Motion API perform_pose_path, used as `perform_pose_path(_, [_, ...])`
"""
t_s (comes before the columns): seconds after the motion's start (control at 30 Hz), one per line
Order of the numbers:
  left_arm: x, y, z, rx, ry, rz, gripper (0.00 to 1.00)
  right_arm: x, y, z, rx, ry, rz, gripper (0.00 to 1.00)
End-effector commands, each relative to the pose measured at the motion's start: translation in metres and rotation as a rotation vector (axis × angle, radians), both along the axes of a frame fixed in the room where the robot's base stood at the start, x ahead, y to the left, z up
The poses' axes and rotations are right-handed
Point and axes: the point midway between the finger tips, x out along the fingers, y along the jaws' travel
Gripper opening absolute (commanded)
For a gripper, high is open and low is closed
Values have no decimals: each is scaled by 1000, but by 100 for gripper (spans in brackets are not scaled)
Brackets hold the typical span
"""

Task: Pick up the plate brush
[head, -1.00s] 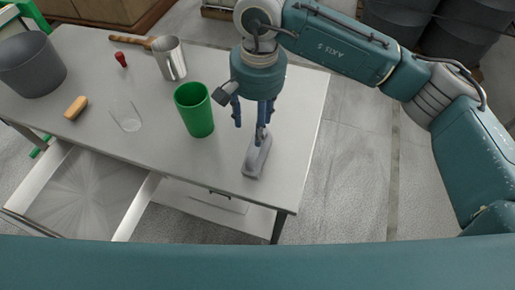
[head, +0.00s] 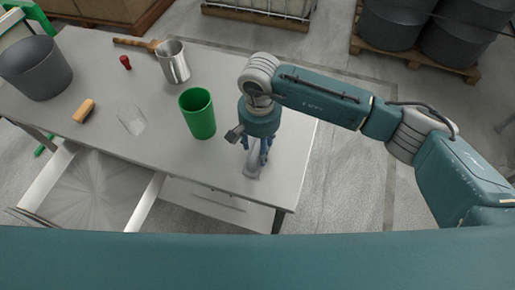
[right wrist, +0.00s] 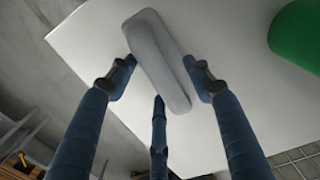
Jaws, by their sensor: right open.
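The plate brush (head: 251,171), which I take to be the long grey piece with rounded ends, lies on the table near its right front corner. It also shows in the right wrist view (right wrist: 150,45), slanting between my fingers. My right gripper (head: 256,155) is directly over it, pointing down. In the right wrist view its open fingers (right wrist: 158,75) stand on either side of the brush, with a third finger near its lower end. Whether any finger touches it I cannot tell. The fingers hide part of the brush in the head view. My left gripper is not in view.
A green cup (head: 198,116) stands close left of my right gripper. An open drawer (head: 148,200) juts out in front.

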Motion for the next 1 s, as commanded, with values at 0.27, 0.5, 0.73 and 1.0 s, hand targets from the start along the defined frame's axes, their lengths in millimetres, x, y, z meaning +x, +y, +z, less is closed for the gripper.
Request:
perform_pose_path(0.27, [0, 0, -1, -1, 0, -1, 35, 0, 0, 0, 1, 0, 1, 25])
perform_pose_path(0.5, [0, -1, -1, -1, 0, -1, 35, 0, 1, 1, 2, -1, 1, 0])
perform_pose_path(0.73, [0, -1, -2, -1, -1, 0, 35, 1, 1, 4, 3, -2, 1, 0])
perform_pose_path(1.0, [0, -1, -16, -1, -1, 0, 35, 2, 1, 36, 3, -6, 3, 0])
